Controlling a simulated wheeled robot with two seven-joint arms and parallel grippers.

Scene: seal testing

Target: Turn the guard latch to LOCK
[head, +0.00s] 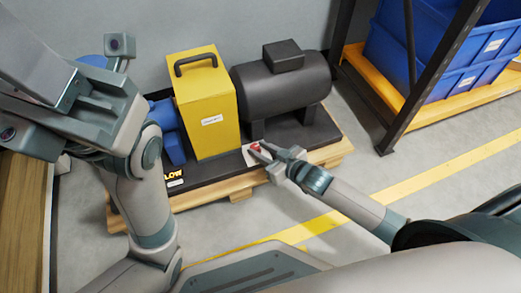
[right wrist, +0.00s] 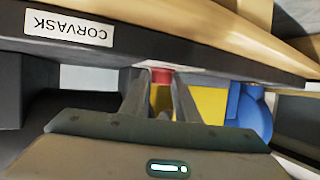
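The machine has a yellow guard (head: 206,110) with a black handle on top, between a blue part and a dark motor. The red guard latch (head: 256,147) is low at the guard's right side, on a pale plate. My right gripper (head: 263,152) reaches it from the lower right. In the right wrist view, the red latch (right wrist: 162,76) fills the narrow gap between the fingertips (right wrist: 161,88), which appear closed on it. The fingers hide much of the latch, and its setting cannot be read. My left arm is raised at the left; its fingers cannot be made out.
The dark motor (head: 283,88) stands right of the guard on a dark base over a wooden pallet (head: 237,190). A dark rack (head: 432,75) with blue bins (head: 440,45) stands at the right. Floor with a yellow line (head: 455,145) is clear between them.

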